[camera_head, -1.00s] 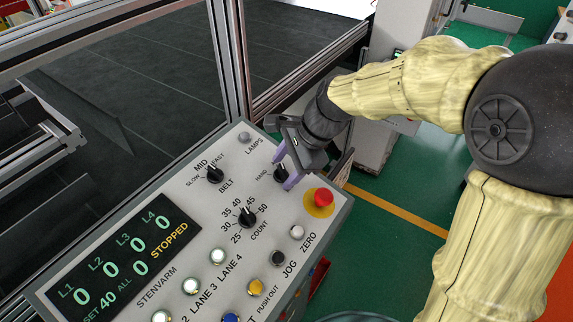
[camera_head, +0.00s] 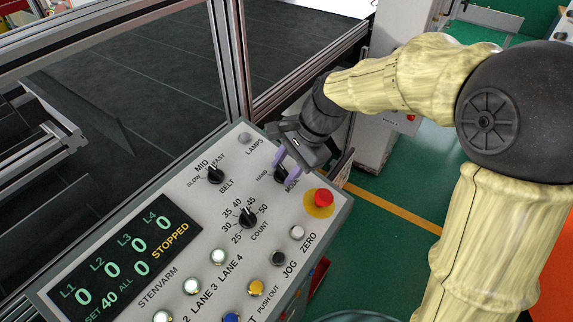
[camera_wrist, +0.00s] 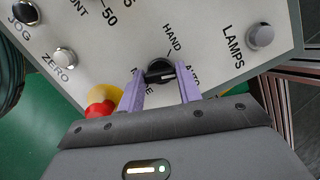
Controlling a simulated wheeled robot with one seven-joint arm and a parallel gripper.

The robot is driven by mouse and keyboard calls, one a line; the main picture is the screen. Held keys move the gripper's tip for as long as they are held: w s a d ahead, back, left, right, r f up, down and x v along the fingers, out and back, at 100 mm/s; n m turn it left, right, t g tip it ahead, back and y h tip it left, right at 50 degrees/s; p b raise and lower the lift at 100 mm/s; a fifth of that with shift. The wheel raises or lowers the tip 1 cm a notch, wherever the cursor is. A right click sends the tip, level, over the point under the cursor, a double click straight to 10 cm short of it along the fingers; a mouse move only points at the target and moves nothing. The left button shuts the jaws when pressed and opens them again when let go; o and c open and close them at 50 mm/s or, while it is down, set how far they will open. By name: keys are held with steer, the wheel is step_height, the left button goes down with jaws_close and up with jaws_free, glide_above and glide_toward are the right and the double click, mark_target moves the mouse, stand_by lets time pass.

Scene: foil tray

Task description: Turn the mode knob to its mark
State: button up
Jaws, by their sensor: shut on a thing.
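The mode knob (camera_wrist: 160,72) is a black knob on the sloped grey control panel (camera_head: 200,245). HAND and AUTO are printed around it, with AUTO partly hidden by a finger in the wrist view. My gripper (camera_wrist: 161,82) has its two purple fingers on either side of the knob and is shut on it. A light line shows on the knob between the fingers; I cannot tell exactly which mark it points to. In the head view my gripper (camera_head: 286,165) partly covers the knob (camera_head: 280,174).
The red stop button (camera_head: 323,197) on its yellow base sits close below the knob. The LAMPS button (camera_head: 244,138), BELT knob (camera_head: 215,175) and COUNT knob (camera_head: 247,217) are nearby. The display (camera_head: 122,255) reads STOPPED. A metal frame post stands behind the panel.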

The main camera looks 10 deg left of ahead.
steer(key=n+h, duration=0.1)
steer(key=n, duration=0.4)
steer(key=shift+a+r+n+g+p, duration=0.1)
steer(key=shift+n+g+p, duration=0.2)
steer(key=n+h, duration=0.1)
steer(key=n, duration=0.4)
stand_by(0.4)
steer(key=o, duration=1)
steer(key=shift+w+r, duration=0.1)
steer(key=b+v, duration=0.1)
steer(key=v, duration=0.7)
steer(key=b+v, duration=0.1)
steer(key=v, duration=0.8)
steer(key=shift+a+r+b, duration=0.15)
steer(key=shift+a+b, duration=0.05)
steer(key=shift+b, duration=0.1)
